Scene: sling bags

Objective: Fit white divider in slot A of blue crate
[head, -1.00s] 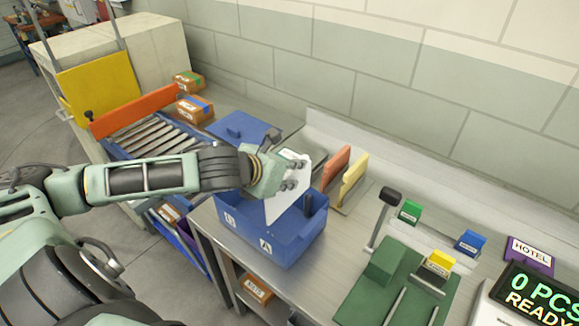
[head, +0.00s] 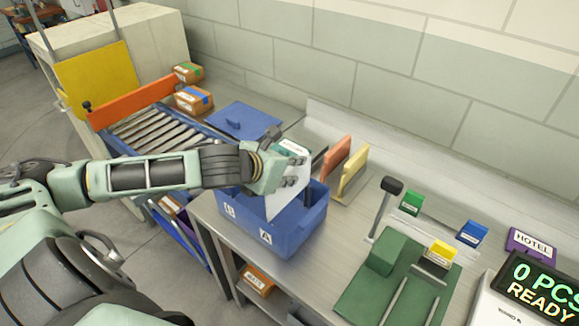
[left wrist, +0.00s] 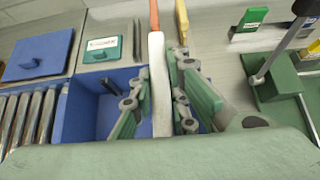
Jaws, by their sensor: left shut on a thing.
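The blue crate (head: 290,243) stands at the bench edge, with labels A and B on its front wall; it also shows in the left wrist view (left wrist: 75,117). My left gripper (head: 288,180) is over the crate, shut on the white divider (head: 284,205). In the left wrist view the divider (left wrist: 157,75) stands edge-on between the fingers (left wrist: 157,110). The divider's lower part is inside the crate opening, behind the front wall. Its bottom edge and the slots are hidden, so I cannot tell whether it sits in slot A. My right gripper is not in view.
An orange panel (head: 336,157) and a yellow panel (head: 354,172) stand upright just behind the crate. A blue lid (head: 243,121) lies to the left by the roller conveyor (head: 158,130). A green fixture (head: 395,285) and a black-topped post (head: 391,186) stand right of the crate.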

